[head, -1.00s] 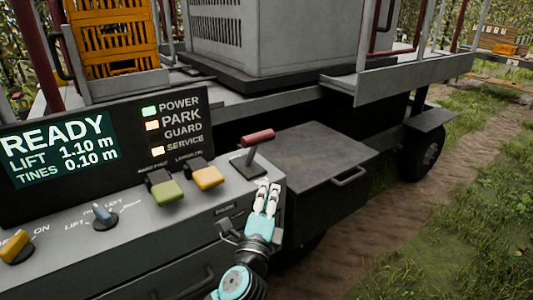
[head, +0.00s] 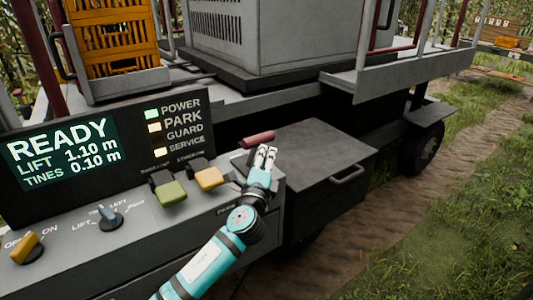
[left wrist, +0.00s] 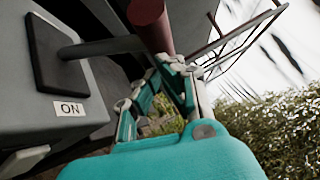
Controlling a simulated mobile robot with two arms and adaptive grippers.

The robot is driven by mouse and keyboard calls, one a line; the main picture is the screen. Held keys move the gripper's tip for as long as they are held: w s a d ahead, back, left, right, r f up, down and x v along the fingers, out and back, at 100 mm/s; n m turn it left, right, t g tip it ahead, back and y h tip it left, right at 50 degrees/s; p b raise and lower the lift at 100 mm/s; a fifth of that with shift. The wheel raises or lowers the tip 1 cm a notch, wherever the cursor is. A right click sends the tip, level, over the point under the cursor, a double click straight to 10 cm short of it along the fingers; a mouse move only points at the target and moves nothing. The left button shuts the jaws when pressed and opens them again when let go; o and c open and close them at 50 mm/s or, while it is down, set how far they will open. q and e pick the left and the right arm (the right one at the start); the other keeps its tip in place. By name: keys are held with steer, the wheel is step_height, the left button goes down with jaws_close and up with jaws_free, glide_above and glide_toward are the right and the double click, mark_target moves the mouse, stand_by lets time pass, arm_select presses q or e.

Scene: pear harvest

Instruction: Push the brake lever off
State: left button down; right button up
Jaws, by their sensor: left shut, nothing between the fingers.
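The brake lever (head: 257,139) has a dark red grip and stands on a dark plate at the right end of the console. My left gripper (head: 266,153) is shut and empty, its fingertips just below and right of the red grip, partly covering the lever's base. In the left wrist view the red grip (left wrist: 150,22) is at the top, its grey shaft running left to the plate. The closed fingers (left wrist: 157,88) are close below the grip; I cannot tell whether they touch it. An "ON" label (left wrist: 69,109) sits beside the plate. My right gripper is not in view.
The display (head: 60,151) reads READY. A dark box (head: 322,160) stands to the right.

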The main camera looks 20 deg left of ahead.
mark_target(259, 139)
arm_select(q)
steer(key=p, duration=0.1)
steer(key=r+p, duration=0.1)
steer(key=p, duration=0.1)
steer(key=shift+w+a+r+n+g, duration=0.25)
steer(key=shift+a+n+g, duration=0.05)
steer(key=shift+n, duration=0.1)
steer(key=w+a+r+p, duration=0.1)
steer(key=p, duration=0.1)
steer(key=a+r+n+g+p, duration=0.1)
steer(key=p, duration=0.2)
steer(key=shift+w+a+r+n+g, duration=0.1)
steer(key=shift+w+r+n+g, duration=0.1)
steer(key=shift+w+n+g, duration=0.15)
steer(key=w+a, duration=0.6)
steer(key=a, duration=0.2)
steer(key=shift+r, duration=0.45)
steer(key=shift+w, duration=0.15)
